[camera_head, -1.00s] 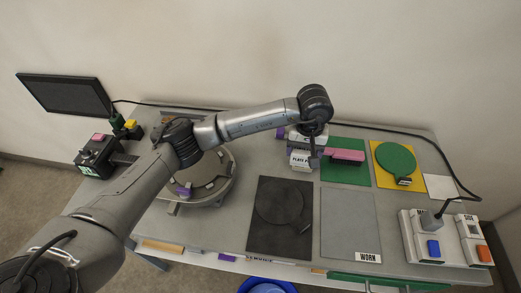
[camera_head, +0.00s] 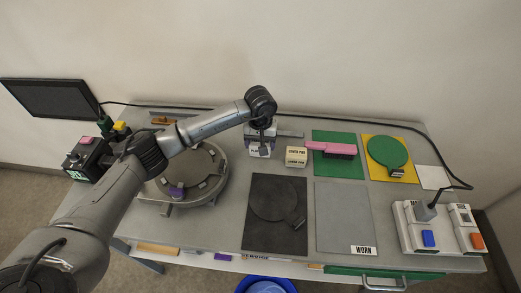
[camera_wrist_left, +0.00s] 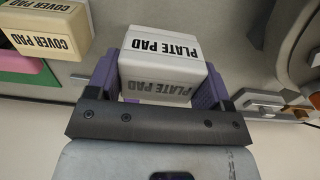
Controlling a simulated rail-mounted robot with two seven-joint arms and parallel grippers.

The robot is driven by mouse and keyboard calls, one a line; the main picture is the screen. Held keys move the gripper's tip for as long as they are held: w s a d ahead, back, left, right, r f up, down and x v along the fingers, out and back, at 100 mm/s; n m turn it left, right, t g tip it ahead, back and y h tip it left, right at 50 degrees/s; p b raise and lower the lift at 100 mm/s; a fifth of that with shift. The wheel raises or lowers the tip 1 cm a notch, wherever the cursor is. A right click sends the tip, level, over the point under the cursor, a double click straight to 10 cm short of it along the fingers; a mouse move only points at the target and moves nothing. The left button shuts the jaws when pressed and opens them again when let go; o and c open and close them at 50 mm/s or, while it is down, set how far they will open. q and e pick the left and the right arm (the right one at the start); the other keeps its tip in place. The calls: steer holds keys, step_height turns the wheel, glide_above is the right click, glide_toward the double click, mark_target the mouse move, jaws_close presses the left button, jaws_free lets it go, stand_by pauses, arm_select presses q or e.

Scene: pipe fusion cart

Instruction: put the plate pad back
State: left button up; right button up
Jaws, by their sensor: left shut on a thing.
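The plate pad (camera_wrist_left: 158,72) is a white block with black "PLATE PAD" lettering, between the purple fingers of my left gripper (camera_wrist_left: 155,85) in the left wrist view. The fingers are shut on its sides. In the head view my left gripper (camera_head: 262,140) hangs at the back of the cart, with the plate pad (camera_head: 259,151) below it. I cannot tell whether the pad touches the surface. The cream cover pad (camera_head: 296,156) stands just to its right, and it also shows in the left wrist view (camera_wrist_left: 48,32). My right gripper is not in view.
A round fixture (camera_head: 205,195) lies left of the pad. A pink-handled brush (camera_head: 332,149) rests on a green mat (camera_head: 340,170). A black mat (camera_head: 262,237), a grey "WORN" mat (camera_head: 343,225) and a yellow mat (camera_head: 410,175) lie nearby. A cable runs along the back.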

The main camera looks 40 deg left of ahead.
arm_select(q)
steer(key=shift+d+f, duration=0.1)
steer(key=shift+f, duration=1.85)
steer(key=o, duration=0.4)
steer(key=shift+f+b, duration=0.15)
steer(key=shift+b, duration=0.2)
steer(key=o, duration=0.5)
